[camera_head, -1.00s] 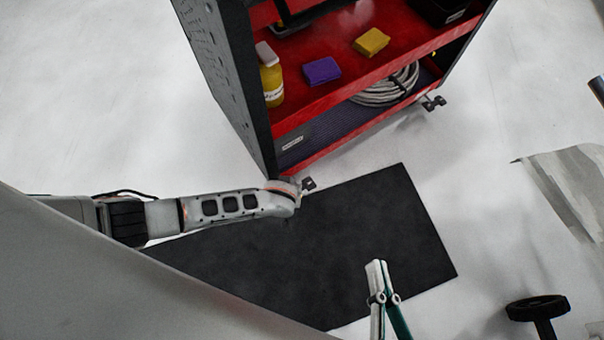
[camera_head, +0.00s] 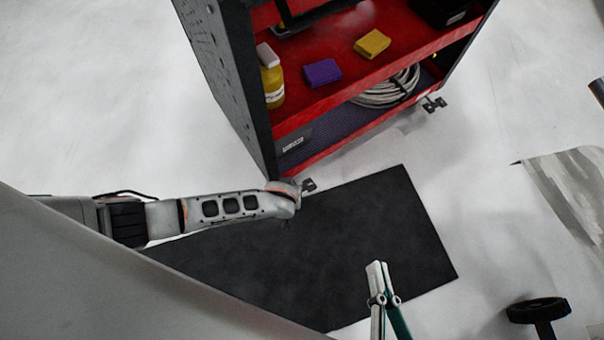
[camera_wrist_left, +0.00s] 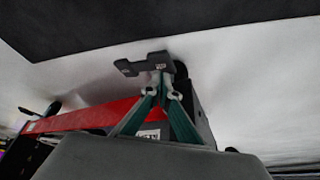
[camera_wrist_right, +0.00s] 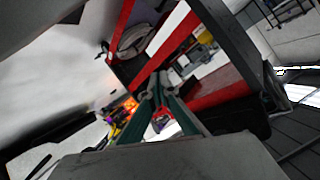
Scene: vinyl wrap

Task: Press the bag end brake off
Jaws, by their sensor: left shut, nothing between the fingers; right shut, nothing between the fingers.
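A red cart (camera_head: 340,88) with a dark perforated side panel stands on the floor. A grey brake pedal (camera_head: 308,185) shows at its near left corner and another (camera_head: 434,103) at its right end. In the left wrist view, a forked grey pedal (camera_wrist_left: 140,65) with small light labels is close beside the tips of my left gripper (camera_wrist_left: 163,76), which is shut and empty. I cannot tell whether they touch. In the head view the left fingers are hidden beyond the arm's end. My right gripper (camera_head: 377,268) is shut and empty above the dark mat, away from the cart.
A black mat (camera_head: 400,225) lies in front of the cart. The cart's shelves hold a yellow bottle (camera_head: 271,80), a purple block (camera_head: 321,72), a yellow block (camera_head: 372,43) and a coiled hose (camera_head: 388,88). A black wheel-like part (camera_head: 538,308) is at lower right.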

